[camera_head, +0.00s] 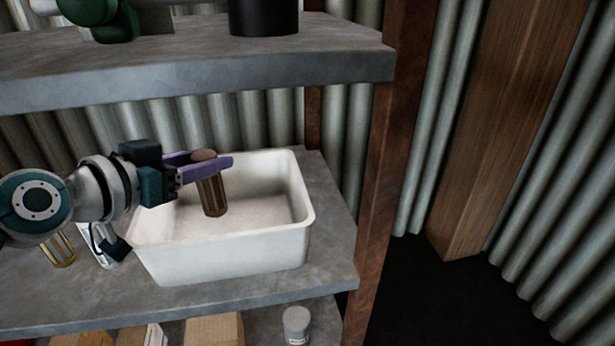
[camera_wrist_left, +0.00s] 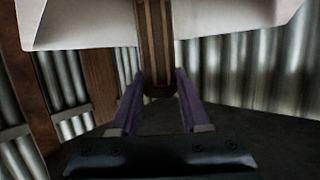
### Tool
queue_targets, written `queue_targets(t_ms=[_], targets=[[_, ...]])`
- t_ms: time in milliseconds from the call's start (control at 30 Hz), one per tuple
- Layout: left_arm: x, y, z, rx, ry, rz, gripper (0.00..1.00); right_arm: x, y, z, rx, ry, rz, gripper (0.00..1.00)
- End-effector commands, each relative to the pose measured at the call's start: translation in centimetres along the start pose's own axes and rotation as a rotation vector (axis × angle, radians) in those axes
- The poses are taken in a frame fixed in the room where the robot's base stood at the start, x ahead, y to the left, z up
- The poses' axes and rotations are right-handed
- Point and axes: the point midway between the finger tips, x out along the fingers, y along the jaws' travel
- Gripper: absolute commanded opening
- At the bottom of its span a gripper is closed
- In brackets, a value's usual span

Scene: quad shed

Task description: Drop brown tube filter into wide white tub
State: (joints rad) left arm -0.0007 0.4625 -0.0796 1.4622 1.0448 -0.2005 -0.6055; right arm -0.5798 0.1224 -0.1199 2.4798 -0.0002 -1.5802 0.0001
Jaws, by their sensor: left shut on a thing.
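The brown tube filter (camera_head: 212,196) is upright in the head view, gripped near its top by my left gripper (camera_head: 208,166). Its lower end hangs inside the outline of the wide white tub (camera_head: 226,255); I cannot tell whether it touches the tub floor. In the left wrist view the filter (camera_wrist_left: 154,45) stands between the purple fingers of my left gripper (camera_wrist_left: 158,95), with the white tub (camera_wrist_left: 85,22) behind it. The tub's visible inside looks empty apart from the filter. My right gripper is in neither view.
The tub stands on a grey shelf (camera_head: 332,225) beside a rusty post (camera_head: 378,180). An upper shelf (camera_head: 200,68) runs above my left arm. A yellowish cage-like item (camera_head: 62,250) stands left of the tub. A grey jar (camera_head: 296,322) and boxes (camera_head: 214,329) are on the shelf below.

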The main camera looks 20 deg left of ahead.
Motion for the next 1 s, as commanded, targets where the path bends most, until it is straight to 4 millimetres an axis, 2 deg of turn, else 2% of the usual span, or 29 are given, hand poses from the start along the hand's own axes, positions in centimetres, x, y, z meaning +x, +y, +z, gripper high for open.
queue_targets(t_ms=[33,300,333,600,867,1000], targets=[[0.2,0.0,0.5,-0.001,0.0,0.0,0.0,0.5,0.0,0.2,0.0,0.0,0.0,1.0],[0.1,0.0,0.4,-0.001,0.0,0.0,0.0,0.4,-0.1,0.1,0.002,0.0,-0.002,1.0],[0.1,0.0,0.4,-0.001,0.0,0.0,0.49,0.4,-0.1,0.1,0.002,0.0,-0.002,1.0],[0.1,0.0,0.4,-0.001,0.0,0.0,0.8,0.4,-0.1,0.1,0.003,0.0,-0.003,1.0],[0.1,0.0,0.4,-0.001,-0.001,0.001,0.81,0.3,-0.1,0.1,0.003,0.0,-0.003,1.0],[-0.9,0.0,0.3,0.002,-0.004,0.0,0.81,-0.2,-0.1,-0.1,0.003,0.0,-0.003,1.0]])
